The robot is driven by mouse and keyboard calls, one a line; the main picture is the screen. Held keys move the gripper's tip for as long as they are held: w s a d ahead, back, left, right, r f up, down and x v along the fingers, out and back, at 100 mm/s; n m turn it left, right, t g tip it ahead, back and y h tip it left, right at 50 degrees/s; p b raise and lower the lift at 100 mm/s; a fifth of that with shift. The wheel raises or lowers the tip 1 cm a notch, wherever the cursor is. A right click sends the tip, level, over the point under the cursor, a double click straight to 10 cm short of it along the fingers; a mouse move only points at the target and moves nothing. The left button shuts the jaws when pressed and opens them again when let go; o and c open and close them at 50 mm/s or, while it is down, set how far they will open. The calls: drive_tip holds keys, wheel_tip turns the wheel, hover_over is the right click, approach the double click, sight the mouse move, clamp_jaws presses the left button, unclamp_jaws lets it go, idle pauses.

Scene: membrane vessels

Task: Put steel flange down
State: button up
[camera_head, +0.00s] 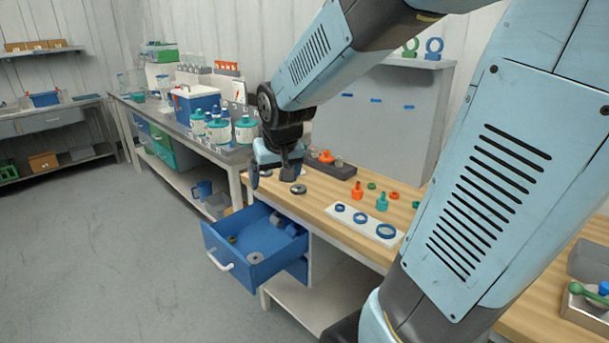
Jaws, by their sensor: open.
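A small grey metal ring that looks like the steel flange (298,188) lies flat on the wooden bench top (322,200), near its left end. My gripper (271,180) is open, with its fingers pointing down over the left edge of the bench. The ring is just right of and below the right finger in the picture. I see nothing between the fingers. A second grey disc with a hole (255,257) lies in the open blue drawer (232,262) below.
A white strip (363,224) with blue rings lies on the bench. Orange and teal fittings (381,202) stand behind it. A dark block (328,168) is at the back. The drawer juts out below the gripper. Teal-lidded vessels (219,130) stand on the bench at left.

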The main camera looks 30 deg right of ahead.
drive_tip(key=s+r, duration=0.3)
drive_tip(key=s, duration=0.4)
drive_tip(key=s+r, duration=0.4)
drive_tip(key=s, duration=0.4)
drive_tip(key=shift+s+a+r+n, duration=0.2)
drive_tip(key=shift+s+a+n, duration=0.1)
drive_tip(key=shift+n, duration=0.1)
